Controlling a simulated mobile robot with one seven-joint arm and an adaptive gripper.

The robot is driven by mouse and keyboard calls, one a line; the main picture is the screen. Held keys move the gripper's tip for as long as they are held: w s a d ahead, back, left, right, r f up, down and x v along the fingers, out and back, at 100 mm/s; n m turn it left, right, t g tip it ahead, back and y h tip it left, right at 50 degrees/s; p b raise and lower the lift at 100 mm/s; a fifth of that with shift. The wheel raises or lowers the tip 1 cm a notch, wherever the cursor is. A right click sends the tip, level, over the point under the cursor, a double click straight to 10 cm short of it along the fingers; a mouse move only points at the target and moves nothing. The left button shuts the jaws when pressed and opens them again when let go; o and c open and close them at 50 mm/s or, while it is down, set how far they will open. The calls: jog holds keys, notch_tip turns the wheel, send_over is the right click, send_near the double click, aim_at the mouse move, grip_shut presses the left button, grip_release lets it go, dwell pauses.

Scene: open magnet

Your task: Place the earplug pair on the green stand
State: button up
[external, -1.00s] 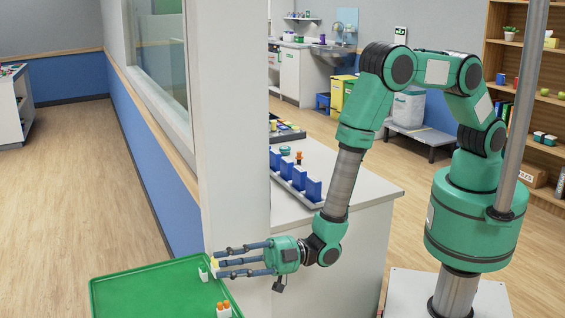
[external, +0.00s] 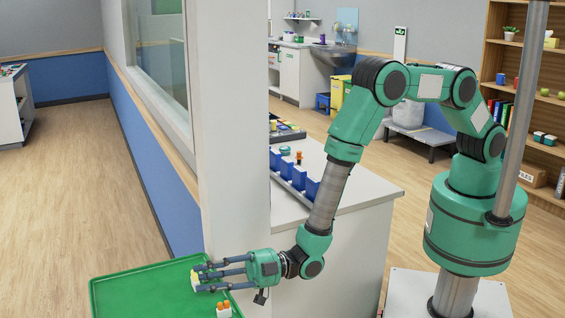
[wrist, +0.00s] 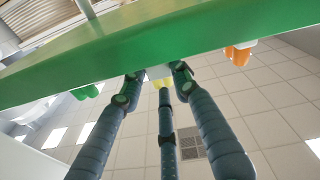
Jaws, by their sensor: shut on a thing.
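The green stand (external: 135,290) is a wide flat tray with a raised rim at the lower left of the external view. It also spans the top of the wrist view (wrist: 130,45), which looks upside down. My gripper (external: 199,276) reaches from the right over the stand's right side. Its fingers are shut on a small yellow piece (external: 195,279), apparently the earplug pair, which also shows between the fingertips in the wrist view (wrist: 158,83). The fingers partly hide it, and I cannot tell whether it touches the stand.
An orange pair in a white holder (external: 224,310) stands close by on the stand; its orange tips show in the wrist view (wrist: 238,54). Green tips (wrist: 87,92) show on the other side.

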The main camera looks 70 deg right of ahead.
aim_at(210, 298)
jog(key=shift+f, duration=0.8)
jog(key=shift+s+d+f, duration=0.1)
jog(key=shift+f, duration=0.55)
jog(key=o, duration=0.5)
jog(key=shift+f, duration=0.2)
jog(key=shift+r, duration=0.45)
jog(key=shift+r+p+v, duration=0.2)
jog(key=shift+p+v, duration=0.3)
jog(key=shift+v, duration=2.4)
jog(key=shift+r+p+v, duration=0.15)
jog(key=shift+p+v, duration=0.35)
jog(key=shift+v, duration=2.45)
